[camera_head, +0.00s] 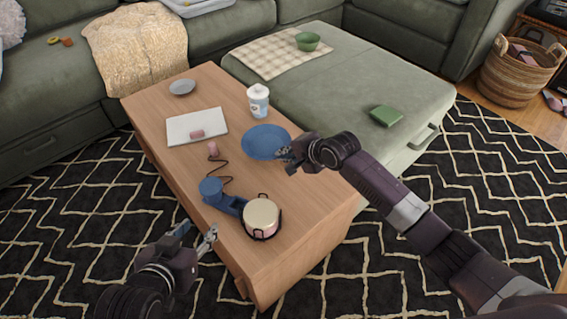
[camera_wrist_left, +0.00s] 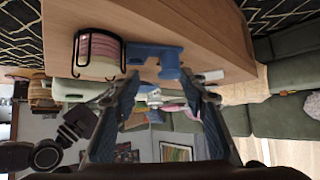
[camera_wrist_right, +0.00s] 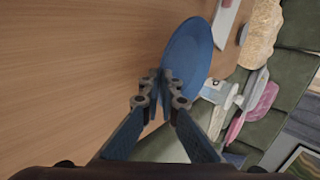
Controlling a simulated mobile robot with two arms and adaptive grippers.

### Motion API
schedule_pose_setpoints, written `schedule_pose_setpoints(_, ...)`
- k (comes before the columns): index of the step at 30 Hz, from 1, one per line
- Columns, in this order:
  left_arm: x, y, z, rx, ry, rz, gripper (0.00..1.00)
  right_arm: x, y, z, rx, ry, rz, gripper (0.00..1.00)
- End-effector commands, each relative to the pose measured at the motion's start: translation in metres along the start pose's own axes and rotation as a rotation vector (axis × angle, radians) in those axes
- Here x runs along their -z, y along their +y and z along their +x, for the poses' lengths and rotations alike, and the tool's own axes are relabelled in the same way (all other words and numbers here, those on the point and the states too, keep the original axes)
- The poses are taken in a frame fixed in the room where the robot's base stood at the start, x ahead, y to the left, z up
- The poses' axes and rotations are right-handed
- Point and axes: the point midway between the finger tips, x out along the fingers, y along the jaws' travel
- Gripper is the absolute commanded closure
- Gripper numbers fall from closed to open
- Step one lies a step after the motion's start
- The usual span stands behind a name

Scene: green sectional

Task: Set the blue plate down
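The blue plate (camera_head: 265,141) is level over the right part of the wooden table, in the head view; whether it touches the tabletop I cannot tell. My right gripper (camera_head: 291,154) is at its right rim. In the right wrist view, the fingertips (camera_wrist_right: 160,92) are close together on the near edge of the plate (camera_wrist_right: 188,55), with the rim between them. My left gripper (camera_head: 197,238) is beside the table's near left edge. In the left wrist view its fingers (camera_wrist_left: 163,84) are spread, with nothing between them.
On the table (camera_head: 300,235) are a white cup (camera_head: 258,101) just behind the plate, a white flat slab (camera_head: 180,130), a grey dish (camera_head: 182,87), a blue object (camera_head: 225,200) and a cream-topped round stack in a black holder (camera_head: 262,214). The near right tabletop is bare.

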Motion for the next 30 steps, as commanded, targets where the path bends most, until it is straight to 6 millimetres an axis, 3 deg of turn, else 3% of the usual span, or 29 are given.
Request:
schedule_pose_setpoints(12,0.070,0.009,0.001,-0.018,0.298,0.002,0.60,0.000,0.024,0.022,0.000,0.001,-0.001,1.00)
schedule_pose_setpoints(26,0.075,0.009,-0.001,-0.019,0.319,0.002,0.60,0.000,0.027,0.025,0.001,0.000,0.000,1.00)
schedule_pose_setpoints(28,0.075,0.009,-0.001,-0.019,0.318,0.002,0.60,0.000,0.027,0.025,0.000,0.000,0.000,0.90)
schedule_pose_setpoints(30,0.075,0.009,-0.001,-0.019,0.318,0.002,0.60,0.000,0.027,0.025,0.000,0.000,0.000,0.88)
